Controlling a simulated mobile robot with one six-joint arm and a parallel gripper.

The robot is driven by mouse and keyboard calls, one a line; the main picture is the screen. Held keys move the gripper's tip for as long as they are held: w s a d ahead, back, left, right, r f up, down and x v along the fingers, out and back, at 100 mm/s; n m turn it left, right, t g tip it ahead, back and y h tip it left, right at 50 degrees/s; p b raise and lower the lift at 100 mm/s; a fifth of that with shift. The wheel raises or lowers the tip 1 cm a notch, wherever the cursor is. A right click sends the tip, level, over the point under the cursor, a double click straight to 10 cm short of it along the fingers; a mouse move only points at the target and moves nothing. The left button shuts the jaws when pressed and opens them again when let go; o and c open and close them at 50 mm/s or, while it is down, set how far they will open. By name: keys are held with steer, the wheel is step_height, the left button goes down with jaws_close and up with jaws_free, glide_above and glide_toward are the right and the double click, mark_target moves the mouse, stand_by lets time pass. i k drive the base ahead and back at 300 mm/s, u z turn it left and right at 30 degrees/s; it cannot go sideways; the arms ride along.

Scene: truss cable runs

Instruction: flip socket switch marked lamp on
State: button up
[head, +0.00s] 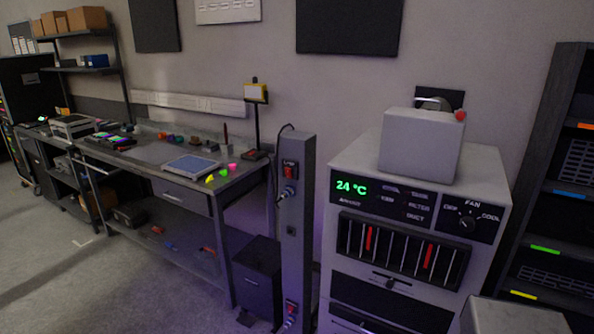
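A grey upright socket post (296,220) stands right of the workbench, in the middle of the head view. Near its top is a red switch (288,172) under a small dark label that seems to read "LAMP", though the print is too small to be sure. A plug (289,191) with a cable sits just below that switch. Another red switch (291,308) with a plug under it is near the foot of the post. I cannot tell which way either switch is tipped. My gripper is not in view.
A grey unit (500,195) with a "24 °C" display and fan dial stands close right of the post, a pale box (421,146) on top. The cluttered workbench (170,192) is at left, a dark cabinet (258,280) beside the post. A dark rack (568,140) is far right. Floor is open front left.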

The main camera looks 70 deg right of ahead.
mark_target(288, 171)
steer(key=u, duration=0.6)
steer(key=k, duration=0.15)
steer(key=z, duration=2.75)
steer(key=i, duration=0.6)
steer(key=z, duration=0.15)
steer(key=k, duration=0.6)
steer(key=u, duration=0.05)
